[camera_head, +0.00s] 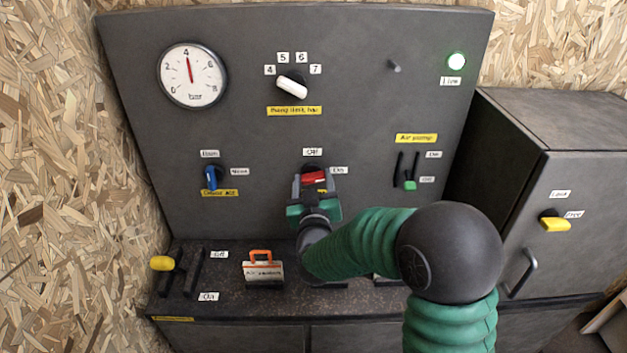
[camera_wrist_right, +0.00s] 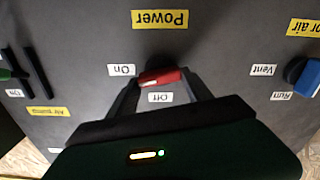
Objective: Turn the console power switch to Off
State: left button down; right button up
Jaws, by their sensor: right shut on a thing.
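The console power switch has a red handle (camera_head: 314,177) at the lower middle of the dark panel. An "Off" label (camera_head: 312,152) sits above it and an "On" label (camera_head: 338,170) to its right. The handle lies nearly level, its right end towards "On". My right gripper (camera_head: 313,180) is shut on the red handle. In the right wrist view, which is upside down, the red handle (camera_wrist_right: 163,78) sits between the fingers, under the yellow "Power" label (camera_wrist_right: 160,19). The switch's base is partly hidden. My left gripper is not in view.
A blue switch (camera_head: 211,178) is left of the power switch, and air pump slider (camera_head: 411,184) is right. A yellow-handled lever (camera_head: 163,263) and an orange-handled part (camera_head: 261,256) are on the ledge. A cabinet (camera_head: 560,190) stands right. A gauge (camera_head: 192,75) is upper left.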

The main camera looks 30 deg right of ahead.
jog(key=n+p, duration=0.1)
jog(key=n, duration=0.2)
jog(key=shift+a+n, duration=0.15)
jog(key=shift+n, duration=0.25)
jog(key=n+p, duration=0.2)
jog(key=n, duration=0.1)
jog(key=shift+w+n, duration=0.1)
jog(key=shift+n, duration=0.2)
jog(key=n+p, duration=0.3)
jog(key=n, duration=0.1)
jog(key=shift+a+f, duration=0.1)
jog(key=shift+f+n+p, duration=0.15)
jog(key=shift+n+p, duration=1)
jog(key=shift+n, duration=0.85)
jog(key=o, duration=1)
jog(key=shift+w, duration=0.1)
jog(key=o, duration=0.4)
jog(key=shift+w+f, duration=0.1)
jog(key=shift+w, duration=0.05)
jog(key=shift+c, duration=0.2)
jog(key=shift+d, duration=0.2)
